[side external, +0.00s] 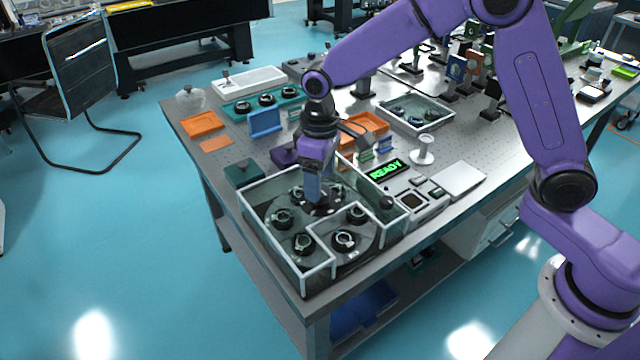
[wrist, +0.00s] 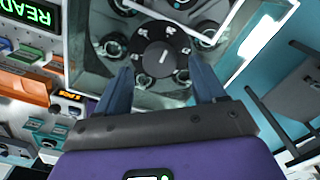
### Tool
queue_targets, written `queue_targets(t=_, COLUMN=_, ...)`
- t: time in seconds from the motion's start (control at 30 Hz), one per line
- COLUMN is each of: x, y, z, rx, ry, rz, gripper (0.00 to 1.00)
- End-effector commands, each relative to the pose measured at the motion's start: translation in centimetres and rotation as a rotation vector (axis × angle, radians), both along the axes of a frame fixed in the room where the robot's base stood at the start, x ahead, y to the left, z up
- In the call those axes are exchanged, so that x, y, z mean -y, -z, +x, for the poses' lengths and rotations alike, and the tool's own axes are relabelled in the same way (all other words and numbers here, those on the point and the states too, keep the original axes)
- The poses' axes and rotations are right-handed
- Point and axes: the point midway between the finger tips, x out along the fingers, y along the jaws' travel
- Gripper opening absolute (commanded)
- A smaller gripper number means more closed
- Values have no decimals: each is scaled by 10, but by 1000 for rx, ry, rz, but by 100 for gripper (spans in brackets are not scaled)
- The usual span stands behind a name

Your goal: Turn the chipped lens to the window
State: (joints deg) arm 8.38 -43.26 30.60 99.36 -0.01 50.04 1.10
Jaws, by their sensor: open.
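A clear-walled box with white edges (side external: 270,262) stands at the table's near corner. Inside is a dark turntable (side external: 322,250) carrying several round lens mounts in a ring, among them one at the front left (side external: 304,243) and one in the white-edged front cutout (side external: 345,239). A black knob with white marks (wrist: 160,58) sits at its centre. My gripper (side external: 312,198) points down into the box; in the wrist view its open fingers (wrist: 161,72) lie on either side of the knob's near part. I cannot tell whether they touch it, nor which lens is chipped.
A green READY display (side external: 385,169) and a small control panel (side external: 412,203) lie right of the box. Orange trays (side external: 203,123), a teal rack (side external: 262,101) and a grey parts tray (side external: 416,116) stand behind.

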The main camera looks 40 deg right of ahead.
Motion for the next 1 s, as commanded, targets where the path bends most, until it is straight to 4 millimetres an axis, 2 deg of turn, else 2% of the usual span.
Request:
queue_targets(t=0.1, x=0, y=14, z=0, rx=-2, ry=0, rz=-2, gripper=69)
queue_targets(t=0.2, x=0, y=21, z=0, rx=-1, ry=1, rz=-1, gripper=69)
queue_targets(t=0.57, x=0, y=25, z=0, rx=0, ry=1, rz=0, gripper=69)
queue_targets(t=0.7, x=0, y=24, z=0, rx=0, ry=1, rz=0, gripper=24)
queue_targets(t=0.77, x=0, y=24, z=0, rx=0, ry=1, rz=0, gripper=4)
queue_targets(t=0.8, x=0, y=24, z=0, rx=0, ry=1, rz=0, gripper=0)
queue_targets(t=1.0, x=0, y=24, z=0, rx=0, ry=7, rz=0, gripper=0)
